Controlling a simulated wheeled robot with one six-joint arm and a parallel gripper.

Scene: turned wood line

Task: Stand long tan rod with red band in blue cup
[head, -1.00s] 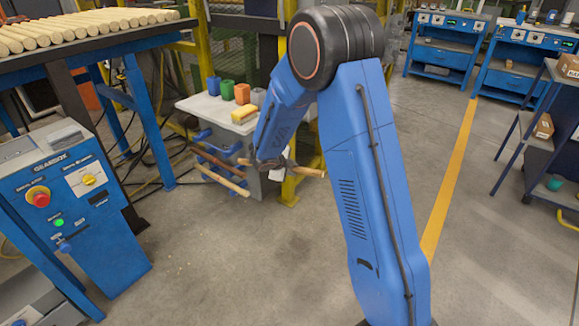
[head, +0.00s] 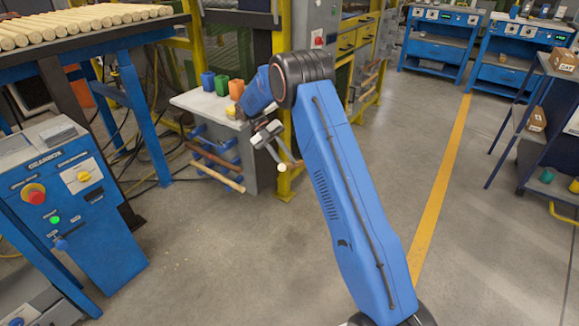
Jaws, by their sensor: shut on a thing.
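My gripper (head: 268,135) is shut on a rod (head: 281,162), seen nearly end-on, its pale end pointing down towards the camera. The red band cannot be made out, and most of the rod is hidden or foreshortened. The blue cup (head: 207,81) stands upright at the back left of a light-topped bench, beyond and left of my gripper. The gripper and rod are apart from the cup, near the bench's right front side.
A green cup (head: 223,87) and an orange cup (head: 237,90) stand right of the blue one. A yellow block (head: 232,112) lies on the bench top (head: 195,101). Rods (head: 217,179) rest on the bench's front holders. A yellow post (head: 285,120) stands close by the gripper.

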